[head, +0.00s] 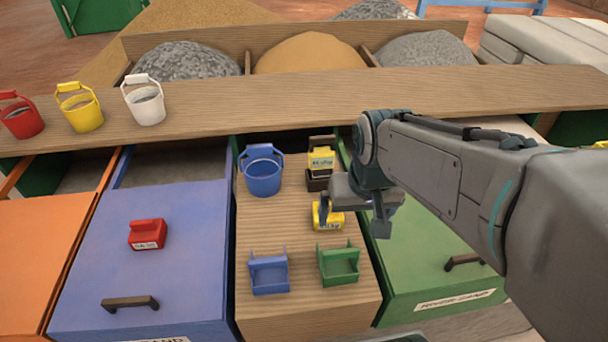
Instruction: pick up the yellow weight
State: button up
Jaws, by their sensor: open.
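A yellow weight (335,221) with a printed white label lies on the wooden strip between the blue and green panels. My gripper (353,218) is open, with one finger in front of the yellow weight's left part and the other off to its right. The finger and palm hide part of the weight, and I cannot tell whether they touch it. A second yellow block (321,158) with a label sits farther back on a dark brown piece, behind my gripper.
A blue bucket (262,178) stands left of my gripper. A blue holder (269,276) and a green holder (339,266) stand in front. A red weight (147,235) lies on the blue panel (110,265). Red, yellow and white buckets line the shelf (260,110).

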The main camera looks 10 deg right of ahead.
jog(key=g, duration=0.1)
send_over(336, 220)
jog(key=s+a, duration=0.2)
jog(key=s, duration=0.1)
jog(key=f, duration=0.2)
jog(key=w+f+g+p, duration=0.1)
jog(key=w+f, duration=0.3)
jog(key=w, duration=0.3)
jog(key=f, duration=0.8)
jog(key=shift+d+f, duration=0.15)
jog(key=shift+d, duration=0.2)
jog(key=shift+s+f+p, duration=0.15)
jog(key=shift+f+p, duration=0.15)
jog(key=shift+f, duration=1.1)
jog(key=shift+s+f+p, duration=0.15)
jog(key=shift+f+p, duration=0.1)
jog(key=shift+f, duration=1.1)
jog(key=shift+r, duration=0.1)
jog(key=c, duration=1.5)
